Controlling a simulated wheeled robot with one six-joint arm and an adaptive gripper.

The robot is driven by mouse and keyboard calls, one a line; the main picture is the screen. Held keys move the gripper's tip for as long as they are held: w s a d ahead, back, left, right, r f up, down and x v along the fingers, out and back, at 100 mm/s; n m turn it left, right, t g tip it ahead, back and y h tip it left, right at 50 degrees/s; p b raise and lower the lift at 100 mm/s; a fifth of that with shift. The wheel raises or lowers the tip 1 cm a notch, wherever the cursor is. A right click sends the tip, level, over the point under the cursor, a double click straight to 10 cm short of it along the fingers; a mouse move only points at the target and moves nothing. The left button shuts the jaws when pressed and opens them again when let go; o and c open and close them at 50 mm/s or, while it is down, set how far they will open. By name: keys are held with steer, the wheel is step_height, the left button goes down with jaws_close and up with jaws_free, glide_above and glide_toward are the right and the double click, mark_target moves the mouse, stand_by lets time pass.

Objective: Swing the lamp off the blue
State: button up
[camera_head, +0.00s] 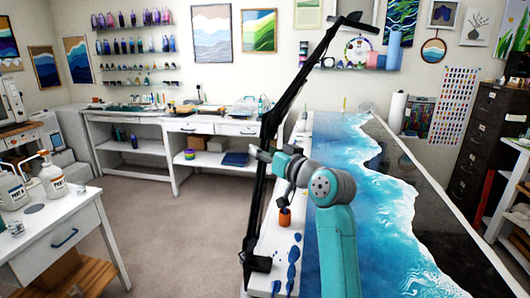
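The black jointed lamp (258,215) stands on the left edge of the pour table. Its lower arm rises steeply, and its upper arm (302,78) slants up to the right. Its slim head (354,22) appears above the far part of the blue in the picture; its exact height and overhang are hard to judge. The blue resin pour (350,165) lies along the table with a white wavy edge. My gripper (260,154) is at the lamp's lower arm, just below its elbow. The fingers are small and partly merged with the dark arm, so contact and opening cannot be told.
An orange cup (285,217) and dark blue splashes (292,262) are on the table's white left border, close under my arm. A white side table (60,230) with pump bottles (52,178) stands at left. The carpet (165,235) between is clear. A dark cabinet (485,145) stands at right.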

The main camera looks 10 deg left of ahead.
jaws_close()
steer(key=shift+s+d+t+h, duration=0.1)
steer(key=shift+t+h, duration=0.2)
steer(key=shift+h, duration=0.1)
steer(key=m+t+h, duration=0.1)
steer(key=s+d+m+t+h, duration=0.1)
steer(key=m+h, duration=0.1)
steer(key=m+t+h, duration=0.1)
steer(key=shift+s+d+h, duration=0.35)
steer(key=shift+s+h, duration=0.05)
steer(key=shift+s+d+m+t+h, duration=0.4)
steer(key=shift+s+m+h, duration=0.35)
steer(key=shift+h, duration=0.4)
steer(key=shift+s+d+m+t+h, duration=0.25)
steer(key=shift+s+m+t+h, duration=0.25)
steer(key=shift+m+h, duration=0.6)
steer(key=shift+s+d+m+t+h, duration=0.35)
steer(key=shift+s+m+h, duration=0.4)
steer(key=shift+h, duration=0.5)
steer(key=shift+s, duration=0.1)
